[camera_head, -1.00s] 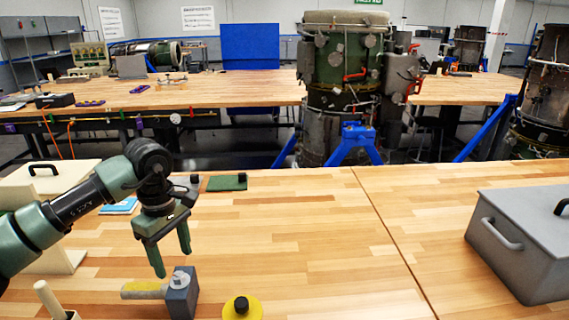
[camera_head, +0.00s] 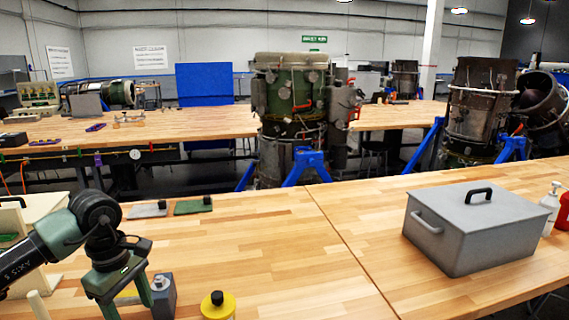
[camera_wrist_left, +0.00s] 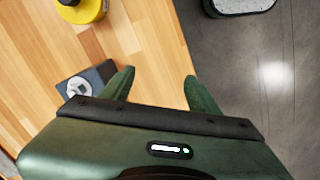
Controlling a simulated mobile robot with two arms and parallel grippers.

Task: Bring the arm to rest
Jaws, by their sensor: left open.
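My left arm comes in from the left in the head view. Its green gripper (camera_head: 126,295) points down over the near left of the wooden bench (camera_head: 270,240), with its fingers apart and nothing between them. The block (camera_wrist_left: 85,82) shows beside the left finger there. My right gripper is not in view.
A yellow round item with a black knob (camera_head: 217,304) stands at the near edge. A grey lidded box (camera_head: 475,228) sits at the right, with a white bottle (camera_head: 551,208) beyond it. Green (camera_head: 193,206) and grey pads lie behind my gripper. The bench middle is clear.

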